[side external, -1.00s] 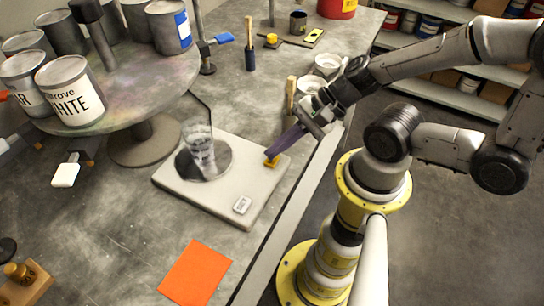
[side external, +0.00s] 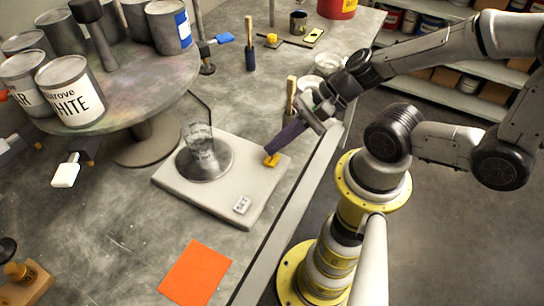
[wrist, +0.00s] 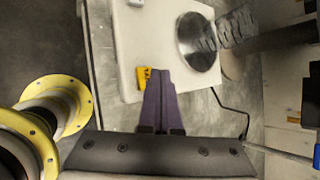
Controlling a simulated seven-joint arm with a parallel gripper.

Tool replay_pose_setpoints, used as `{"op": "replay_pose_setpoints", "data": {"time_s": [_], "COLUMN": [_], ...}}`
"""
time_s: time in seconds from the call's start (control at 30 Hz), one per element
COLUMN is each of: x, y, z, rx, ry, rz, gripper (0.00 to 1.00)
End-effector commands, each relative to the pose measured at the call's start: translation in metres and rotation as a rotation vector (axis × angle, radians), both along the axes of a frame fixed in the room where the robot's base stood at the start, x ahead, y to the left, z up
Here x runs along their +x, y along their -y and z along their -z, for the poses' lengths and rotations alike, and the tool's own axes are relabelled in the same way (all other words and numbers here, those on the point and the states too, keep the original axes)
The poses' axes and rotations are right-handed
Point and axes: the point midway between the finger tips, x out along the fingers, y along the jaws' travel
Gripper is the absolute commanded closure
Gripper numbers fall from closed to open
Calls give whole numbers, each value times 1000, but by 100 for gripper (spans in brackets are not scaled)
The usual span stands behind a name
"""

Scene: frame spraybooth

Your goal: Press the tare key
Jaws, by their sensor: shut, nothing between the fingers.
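A pale flat scale (side external: 205,200) lies on the bench, with a round metal pan and a clear cup (side external: 199,148) on it. At its right corner is a yellow key (side external: 271,161); it also shows in the wrist view (wrist: 143,78), with dark marks too small to read. A white key marked SET (side external: 242,205) is at the near corner. My gripper (side external: 268,152) has purple fingers, shut and empty. The tips (wrist: 158,72) are at the yellow key and cover part of it in the wrist view. I cannot tell whether they touch it.
A turntable (side external: 150,95) with several paint cans stands left of the scale. An orange sheet (side external: 195,273) lies in front. White bowls (side external: 327,63) and a brush (side external: 291,95) stand near the bench edge behind my gripper. A dark cable runs behind the scale.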

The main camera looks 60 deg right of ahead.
Motion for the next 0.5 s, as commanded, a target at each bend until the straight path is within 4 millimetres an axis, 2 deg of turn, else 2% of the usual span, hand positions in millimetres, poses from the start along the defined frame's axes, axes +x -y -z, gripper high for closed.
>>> {"op": "replay_pose_setpoints", "data": {"time_s": [0.3,0.5], "x": [0,0], "y": [0,0], "z": [-1,-17], "rx": [1,2], "ry": [-1,0], "rz": [0,-1], "gripper": [100,100]}}
